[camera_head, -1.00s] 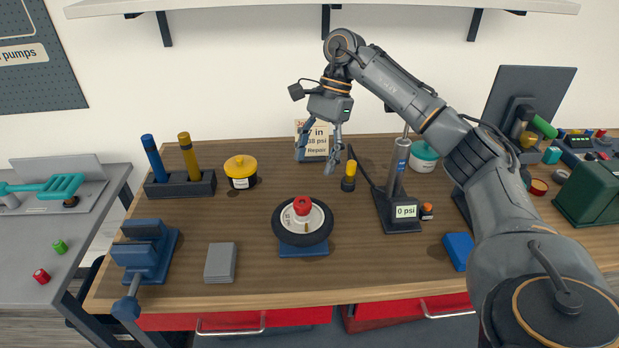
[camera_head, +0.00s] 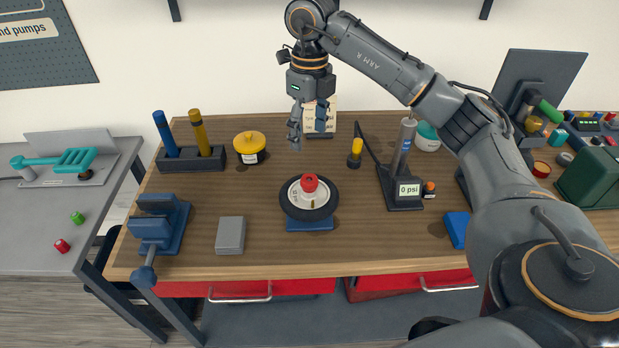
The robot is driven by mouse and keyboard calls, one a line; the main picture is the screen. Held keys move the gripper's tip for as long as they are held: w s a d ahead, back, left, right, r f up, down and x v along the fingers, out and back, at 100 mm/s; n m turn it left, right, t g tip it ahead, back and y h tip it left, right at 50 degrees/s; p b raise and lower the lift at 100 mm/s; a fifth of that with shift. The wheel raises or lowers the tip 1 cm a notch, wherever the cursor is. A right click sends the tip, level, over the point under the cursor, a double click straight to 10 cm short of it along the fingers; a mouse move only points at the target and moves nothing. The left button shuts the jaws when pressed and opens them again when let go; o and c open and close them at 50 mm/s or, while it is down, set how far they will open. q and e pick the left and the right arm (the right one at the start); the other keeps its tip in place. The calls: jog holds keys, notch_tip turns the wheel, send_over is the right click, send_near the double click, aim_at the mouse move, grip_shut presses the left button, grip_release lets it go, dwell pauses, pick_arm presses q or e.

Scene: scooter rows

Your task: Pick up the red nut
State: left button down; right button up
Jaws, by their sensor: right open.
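A red, round nut-like piece (camera_head: 310,183) sits on the middle of a small black-tyred wheel (camera_head: 309,211), which rests on a blue stand on the wooden bench. Another small red piece (camera_head: 62,246) lies on the grey side table at the left, near a small green one (camera_head: 77,218). I cannot tell for sure which is the red nut. My right gripper (camera_head: 307,137) is open and empty, fingers pointing down, above the bench behind the wheel and in front of the small sign. It is apart from both red pieces. My left gripper is out of view.
A pump with a gauge (camera_head: 401,190) and a blue block (camera_head: 457,229) stand right. The bench front is clear.

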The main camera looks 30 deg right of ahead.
jog(key=m, duration=0.2)
jog(key=p, duration=0.2)
send_over(309, 181)
jog(key=f, duration=0.8)
jog(key=shift+s+a, duration=0.1)
jog(key=shift+a, duration=0.2)
jog(key=f+p, duration=0.2)
jog(key=f, duration=0.1)
jog(key=f+p, duration=0.1)
jog(key=shift+d+f, duration=0.35)
jog(key=shift+d, duration=0.05)
jog(key=shift+f, duration=0.45)
jog(key=shift+c, duration=0.4)
jog(key=c, duration=1)
